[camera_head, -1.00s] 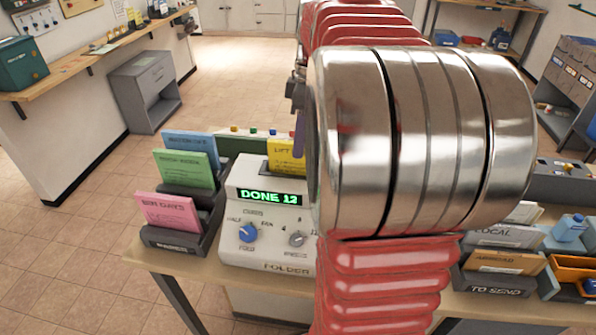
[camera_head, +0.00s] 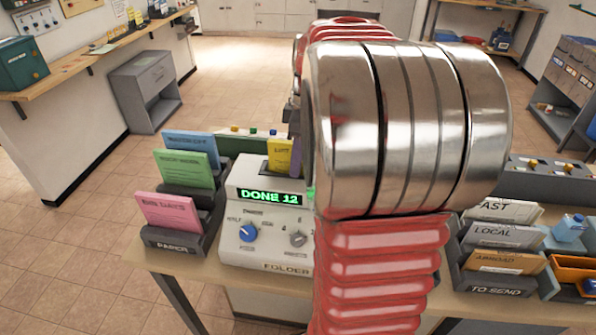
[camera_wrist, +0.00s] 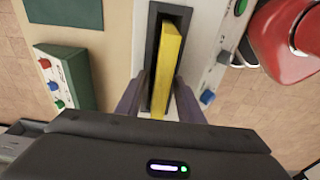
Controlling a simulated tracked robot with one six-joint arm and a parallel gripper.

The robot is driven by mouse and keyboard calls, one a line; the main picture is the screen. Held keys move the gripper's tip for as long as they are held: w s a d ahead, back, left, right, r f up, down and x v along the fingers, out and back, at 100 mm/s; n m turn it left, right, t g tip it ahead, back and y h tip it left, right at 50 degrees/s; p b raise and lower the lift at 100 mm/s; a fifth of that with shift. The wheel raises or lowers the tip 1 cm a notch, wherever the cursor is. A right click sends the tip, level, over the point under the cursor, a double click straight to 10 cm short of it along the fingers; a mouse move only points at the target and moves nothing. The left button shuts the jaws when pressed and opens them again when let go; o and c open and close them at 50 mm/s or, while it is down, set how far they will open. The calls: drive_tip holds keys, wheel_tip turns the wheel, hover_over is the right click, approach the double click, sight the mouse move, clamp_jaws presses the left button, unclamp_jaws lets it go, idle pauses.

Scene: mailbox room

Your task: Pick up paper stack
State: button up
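The yellow paper stack (camera_head: 279,154) stands upright in the slot at the back of the white folder machine (camera_head: 268,222), whose green display reads "DONE 12". In the wrist view the stack (camera_wrist: 172,58) shows as a yellow strip in a dark slot. My gripper (camera_wrist: 160,98) is open, with one purple-grey finger on each side of the stack's near end. A gap shows on the left; contact on the right is hard to tell. In the head view, my arm hides the machine's right side and most of my gripper.
A paper rack (camera_head: 172,243) with pink, green and blue sheets stands left of the machine. A "TO SEND" rack (camera_head: 495,290) stands to the right. A box with coloured buttons (camera_wrist: 62,80) lies beside the slot in the wrist view.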

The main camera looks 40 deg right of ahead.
drive_tip(key=shift+c, duration=0.3)
clamp_jaws()
idle(0.5)
